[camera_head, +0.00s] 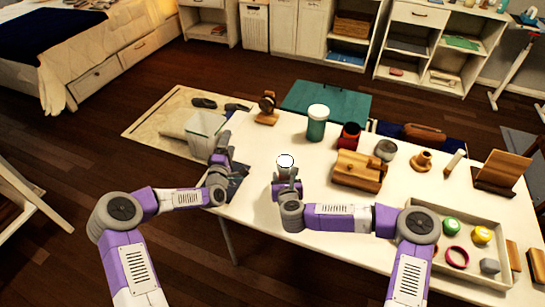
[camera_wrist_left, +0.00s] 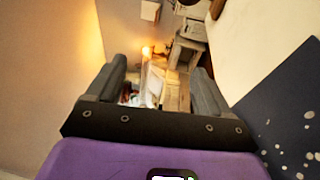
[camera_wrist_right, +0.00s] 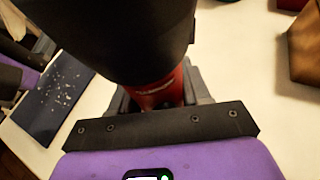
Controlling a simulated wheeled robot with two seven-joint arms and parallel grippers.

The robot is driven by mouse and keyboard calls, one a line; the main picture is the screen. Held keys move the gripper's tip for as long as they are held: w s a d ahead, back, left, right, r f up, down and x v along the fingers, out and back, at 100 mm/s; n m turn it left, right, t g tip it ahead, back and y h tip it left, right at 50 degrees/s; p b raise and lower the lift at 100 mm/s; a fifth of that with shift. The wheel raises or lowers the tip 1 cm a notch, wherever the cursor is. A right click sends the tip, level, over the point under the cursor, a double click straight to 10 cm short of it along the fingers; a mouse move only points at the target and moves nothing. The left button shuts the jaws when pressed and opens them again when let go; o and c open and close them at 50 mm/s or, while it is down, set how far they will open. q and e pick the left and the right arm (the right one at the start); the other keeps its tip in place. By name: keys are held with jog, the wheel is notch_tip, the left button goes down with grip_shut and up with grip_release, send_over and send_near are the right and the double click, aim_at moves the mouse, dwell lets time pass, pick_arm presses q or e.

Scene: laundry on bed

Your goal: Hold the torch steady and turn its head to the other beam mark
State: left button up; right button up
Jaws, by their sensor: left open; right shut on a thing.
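The torch stands upright near the table's front edge in the head view, its round white face (camera_head: 285,161) pointing up. In the right wrist view its wide black head (camera_wrist_right: 115,35) fills the top, above a red body (camera_wrist_right: 160,92). My right gripper (camera_head: 287,180) is shut on the red body, below the head. The fingers are partly hidden behind the torch. The beam marks cannot be made out. My left gripper (camera_head: 222,143) is open and empty, left of the torch and apart from it. The left wrist view shows nothing between its fingers (camera_wrist_left: 157,78).
A dark speckled sheet (camera_head: 238,182) lies under my left gripper.

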pick_arm(q)
jog(key=d+r+m+g+h, duration=0.3)
jog(key=d+r+m+h, duration=0.3)
jog(key=d+r, duration=0.7)
jog(key=r+m+g+y, duration=0.1)
jog(key=m+g+y, duration=0.2)
jog(key=m+g, duration=0.55)
send_over(285, 160)
jog(key=w+d, duration=0.3)
jog(key=d, duration=0.1)
jog(key=s+a+r+m+g+y, duration=0.25)
jog(key=s+a+y, duration=0.2)
jog(key=s, duration=0.35)
jog(key=shift+g, duration=0.3)
jog(key=x, duration=1.2)
jog(key=shift+w+d, duration=0.1)
jog(key=shift+d, duration=0.15)
